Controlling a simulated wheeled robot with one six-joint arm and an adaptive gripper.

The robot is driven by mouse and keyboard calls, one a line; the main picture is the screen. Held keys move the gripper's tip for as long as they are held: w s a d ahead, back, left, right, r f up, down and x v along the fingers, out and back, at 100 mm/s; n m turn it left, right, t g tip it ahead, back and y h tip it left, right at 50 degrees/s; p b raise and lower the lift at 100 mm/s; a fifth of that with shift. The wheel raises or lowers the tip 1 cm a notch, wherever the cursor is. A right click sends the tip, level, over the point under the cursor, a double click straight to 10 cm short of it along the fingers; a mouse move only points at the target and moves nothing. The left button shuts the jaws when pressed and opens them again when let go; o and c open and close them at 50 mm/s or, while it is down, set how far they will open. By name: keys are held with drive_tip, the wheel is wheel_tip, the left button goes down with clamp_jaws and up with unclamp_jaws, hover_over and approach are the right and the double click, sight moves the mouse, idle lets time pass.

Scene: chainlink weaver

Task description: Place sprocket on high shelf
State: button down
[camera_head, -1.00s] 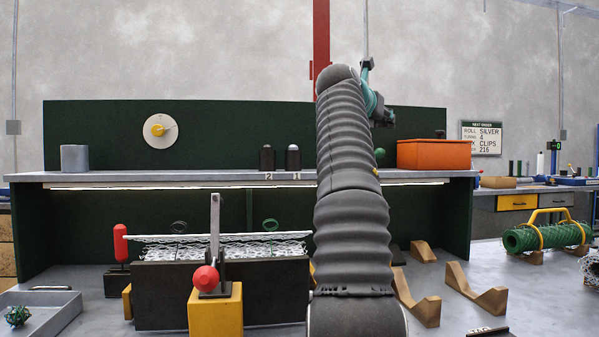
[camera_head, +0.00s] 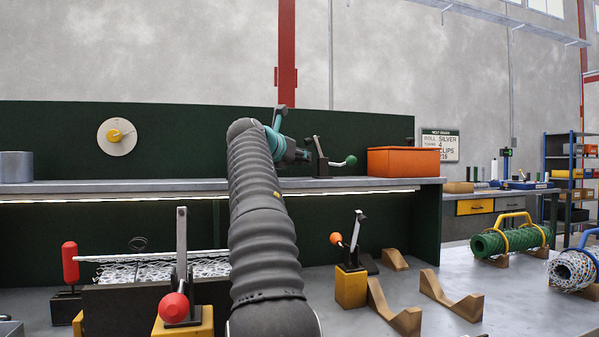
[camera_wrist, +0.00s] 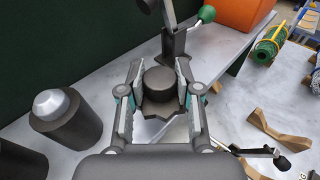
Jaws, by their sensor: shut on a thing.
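The sprocket (camera_wrist: 160,86) is a dark piece with a round hub and a wider, angular part below. It sits between the two fingers of my gripper (camera_wrist: 162,105) in the wrist view, and my gripper is shut on it. In the head view my gripper (camera_head: 296,150) is above the high shelf (camera_head: 110,186), seen from behind, and the sprocket cannot be made out there. The grey shelf top also shows below the sprocket in the wrist view (camera_wrist: 108,88). I cannot tell whether the sprocket touches the shelf.
A dark cylinder with a silver dome (camera_wrist: 65,118) stands left of my gripper. A lever with a green knob (camera_head: 350,160) stands to the right, beside an orange bin (camera_head: 403,161). A grey cylinder (camera_head: 16,167) is at the shelf's far left. Levers and wooden cradles (camera_head: 450,297) are below.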

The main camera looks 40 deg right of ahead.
drive_tip(key=shift+s+f+b, duration=0.2)
drive_tip(key=shift+f+b, duration=0.5)
drive_tip(key=shift+f, duration=1.15)
drive_tip(key=shift+f, duration=0.1)
drive_tip(key=c, duration=0.8)
unclamp_jaws()
drive_tip(key=shift+f, duration=0.1)
drive_tip(key=shift+r, duration=0.2)
drive_tip(key=v, duration=1.2)
drive_tip(key=shift+b, duration=0.45)
drive_tip(key=shift+s, duration=0.15)
